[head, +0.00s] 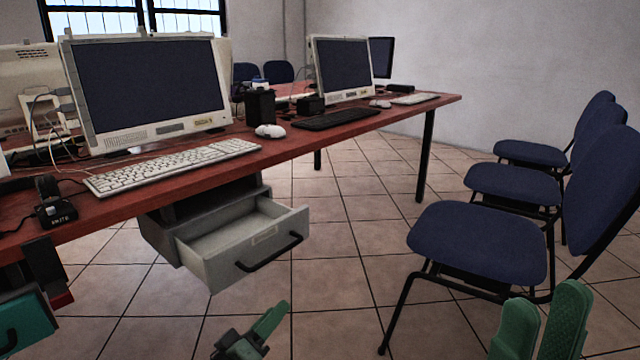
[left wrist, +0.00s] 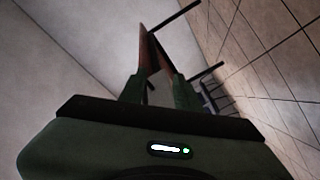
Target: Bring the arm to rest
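My left gripper (head: 258,330) is low in the head view, in front of and below the open drawer. In the left wrist view, its two green fingers (left wrist: 159,90) stand apart with nothing held between them. My right gripper (head: 541,322) is at the lower right of the head view, in front of the nearest chair. Its two green fingers stand upright with a gap between them and nothing visible in it. Both grippers appear clear of the furniture. Most of both arms is out of view.
A red-brown table (head: 290,152) carries monitors (head: 150,85), keyboards (head: 172,166), mice (head: 270,131) and cables at left. A grey drawer (head: 245,257) stands pulled out beneath it. Blue chairs (head: 478,242) line the right. Tiled floor (head: 335,270) lies clear between.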

